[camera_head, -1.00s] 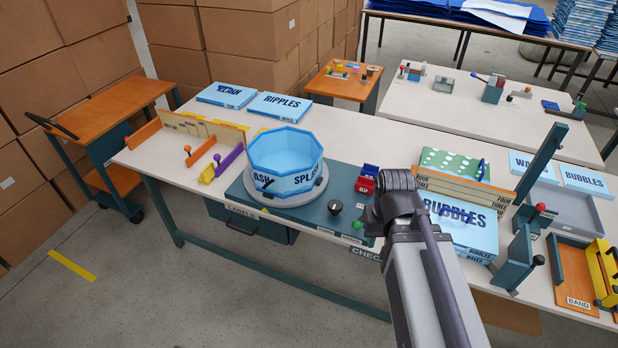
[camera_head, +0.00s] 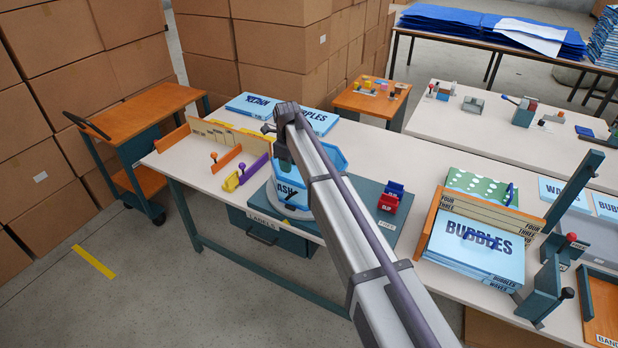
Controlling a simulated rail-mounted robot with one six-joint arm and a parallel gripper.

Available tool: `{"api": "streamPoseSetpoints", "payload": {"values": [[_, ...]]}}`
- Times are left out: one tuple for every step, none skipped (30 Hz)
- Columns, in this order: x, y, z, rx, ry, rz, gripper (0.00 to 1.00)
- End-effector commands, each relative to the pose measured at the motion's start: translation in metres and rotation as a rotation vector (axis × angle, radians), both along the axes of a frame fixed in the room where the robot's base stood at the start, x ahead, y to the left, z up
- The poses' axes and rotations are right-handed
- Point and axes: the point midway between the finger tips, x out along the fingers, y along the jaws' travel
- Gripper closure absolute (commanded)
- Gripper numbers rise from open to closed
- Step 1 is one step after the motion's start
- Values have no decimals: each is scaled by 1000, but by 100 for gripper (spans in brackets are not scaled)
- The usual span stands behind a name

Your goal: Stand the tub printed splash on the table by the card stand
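The blue, many-sided tub (camera_head: 290,192) sits on the round grey turntable (camera_head: 262,204) on the table. Its dark lettering reads "ASH" now, with the rest hidden by my arm. In the earlier view the side read "SPLASH" in part. My arm crosses in front of the tub, its far joint just above the tub's left rim. My gripper is hidden behind the arm, so its state and any contact with the tub do not show. A small red and blue card holder (camera_head: 390,197) stands right of the turntable; I cannot tell if it is the card stand.
A slotted wooden rack marked "FOUR, THREE" (camera_head: 440,215) stands right of the card holder, with flat "BUBBLES" sheets (camera_head: 475,245) before it. Orange and yellow fixtures (camera_head: 228,160) stand at left. Flat "RIPPLES" pieces (camera_head: 318,121) lie behind the tub. A bare strip of table (camera_head: 385,150) lies behind the card holder.

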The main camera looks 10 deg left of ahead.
Motion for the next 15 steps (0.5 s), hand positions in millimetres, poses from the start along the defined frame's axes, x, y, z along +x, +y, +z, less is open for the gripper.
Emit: {"api": "streamPoseSetpoints", "payload": {"values": [[0,0,-2,0,0,0,62],[0,0,-4,0,0,0,62],[0,0,-9,0,0,1,62],[0,-1,-15,0,0,1,62],[0,-1,-21,0,0,1,62],[0,-1,-30,0,0,1,62],[0,-1,-37,0,0,2,62],[0,-1,-44,0,0,2,62],[0,-1,-52,0,0,2,62],[0,-1,-57,0,0,2,62],[0,-1,-59,0,0,2,62],[0,-1,-61,0,0,2,62],[0,-1,-61,0,0,3,62],[0,-1,-59,0,0,3,62],[0,-1,-58,0,0,3,62]]}}
